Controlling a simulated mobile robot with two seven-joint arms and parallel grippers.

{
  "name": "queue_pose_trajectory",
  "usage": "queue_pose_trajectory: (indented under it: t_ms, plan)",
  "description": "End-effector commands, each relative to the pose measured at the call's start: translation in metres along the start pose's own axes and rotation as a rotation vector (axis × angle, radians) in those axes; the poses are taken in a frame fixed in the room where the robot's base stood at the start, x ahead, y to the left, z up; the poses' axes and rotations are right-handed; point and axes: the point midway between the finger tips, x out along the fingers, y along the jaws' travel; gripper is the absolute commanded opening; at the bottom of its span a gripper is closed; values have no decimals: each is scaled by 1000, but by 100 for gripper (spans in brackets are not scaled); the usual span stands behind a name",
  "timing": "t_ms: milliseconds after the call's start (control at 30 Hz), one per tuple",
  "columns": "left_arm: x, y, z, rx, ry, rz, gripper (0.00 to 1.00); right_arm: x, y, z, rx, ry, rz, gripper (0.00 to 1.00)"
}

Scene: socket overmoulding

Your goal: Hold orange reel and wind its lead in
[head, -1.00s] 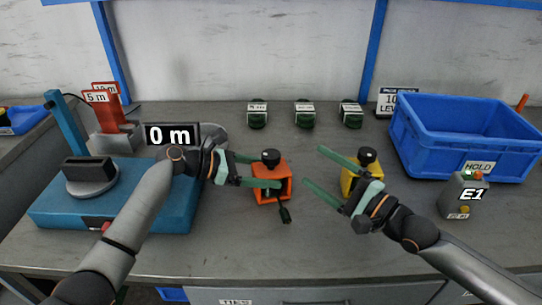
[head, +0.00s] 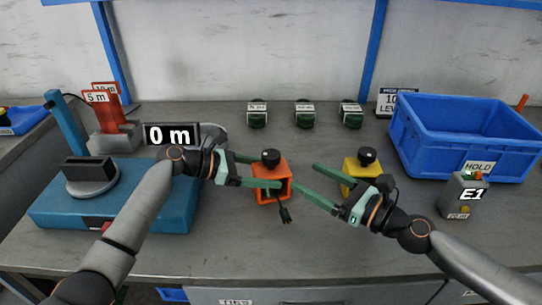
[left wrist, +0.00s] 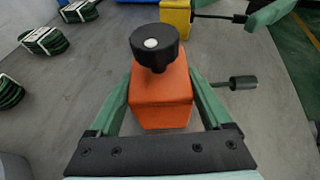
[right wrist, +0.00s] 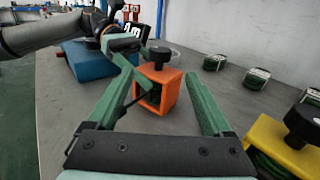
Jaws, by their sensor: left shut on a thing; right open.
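The orange reel (head: 265,170) is a box with a black knob (head: 270,157) on top, standing on the bench at the middle. My left gripper (left wrist: 160,88) is shut on it, with one finger on each side in the left wrist view. Its short dark lead ends in a plug (head: 285,215) lying on the bench in front of the reel; the plug also shows in the left wrist view (left wrist: 236,83). My right gripper (head: 303,176) is open and empty, just right of the reel. In the right wrist view the reel (right wrist: 160,95) appears between its fingers.
A yellow reel (head: 352,176) stands close behind my right gripper. Several green coils (head: 304,118) line the back. A blue crate (head: 450,150) and grey E1 box (head: 460,205) are right; a blue machine (head: 140,205) with a "0 m" display (head: 170,135) is left.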

Motion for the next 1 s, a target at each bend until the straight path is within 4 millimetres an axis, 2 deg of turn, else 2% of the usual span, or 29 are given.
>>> queue_pose_trajectory:
  t_ms: [233,400,600,800,1000]
  plan:
    - [0,0,1,1,-3,1,20,29,0,2,-1,-3,2,84]
    - [0,0,1,1,-3,1,20,67,1,2,0,-4,2,84]
    - [0,0,1,1,-3,1,20,100,0,1,2,-2,0,84]
    - [0,0,2,1,-3,1,20,115,0,1,0,-2,0,84]
    - [0,0,2,1,-3,1,20,118,0,1,0,-1,0,84]
